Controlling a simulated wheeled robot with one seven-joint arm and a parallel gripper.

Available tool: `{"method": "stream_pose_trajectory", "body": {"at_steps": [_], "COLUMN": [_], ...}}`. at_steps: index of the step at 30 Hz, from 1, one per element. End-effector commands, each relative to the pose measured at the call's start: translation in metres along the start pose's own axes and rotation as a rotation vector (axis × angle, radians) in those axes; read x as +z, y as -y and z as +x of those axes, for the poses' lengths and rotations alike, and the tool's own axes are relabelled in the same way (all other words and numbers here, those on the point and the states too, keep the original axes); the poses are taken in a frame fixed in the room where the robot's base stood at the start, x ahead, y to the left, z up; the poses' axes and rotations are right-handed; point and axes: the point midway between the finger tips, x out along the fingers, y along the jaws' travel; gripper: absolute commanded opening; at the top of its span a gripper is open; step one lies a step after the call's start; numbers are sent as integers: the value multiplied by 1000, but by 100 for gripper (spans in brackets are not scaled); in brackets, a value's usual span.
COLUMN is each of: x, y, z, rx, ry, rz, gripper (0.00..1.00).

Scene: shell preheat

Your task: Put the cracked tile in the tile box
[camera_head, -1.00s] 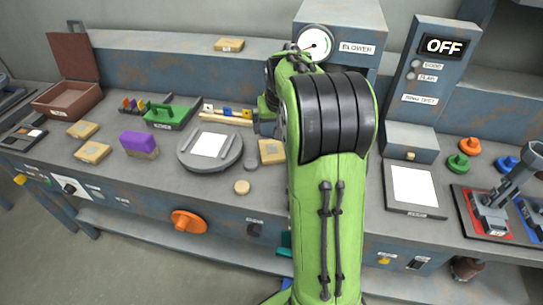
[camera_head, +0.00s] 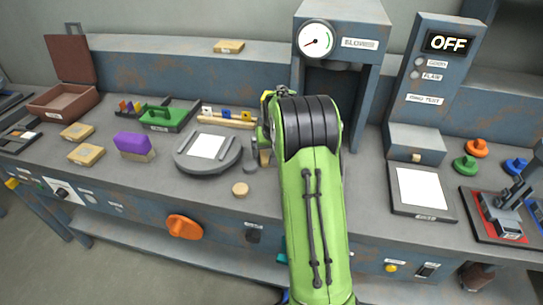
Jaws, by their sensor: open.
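Several flat tan tiles are in view. Two lie on the bench at the left, a rear tile (camera_head: 77,131) and a front tile (camera_head: 86,154); another tile (camera_head: 229,46) lies on the back ledge. A further tan piece (camera_head: 265,157) shows just below my gripper, mostly hidden. I cannot tell which tile is cracked. An open brown box (camera_head: 62,103) with its lid up stands at the far left; its label is not readable, so I cannot tell if it is the tile box. My gripper (camera_head: 264,136) is open, low over the bench right of the round plate, partly hidden by my arm.
The blower (camera_head: 358,20) stands behind. A white-topped panel (camera_head: 419,188) and colored knobs are at right.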

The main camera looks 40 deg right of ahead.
Motion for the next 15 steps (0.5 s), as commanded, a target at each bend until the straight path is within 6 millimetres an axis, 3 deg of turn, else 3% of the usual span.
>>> {"method": "stream_pose_trajectory", "body": {"at_steps": [10, 15], "x": [1, 1], "y": [0, 0], "z": [2, 1], "rx": [0, 0], "ry": [1, 1], "rz": [0, 0], "gripper": [98, 72]}}
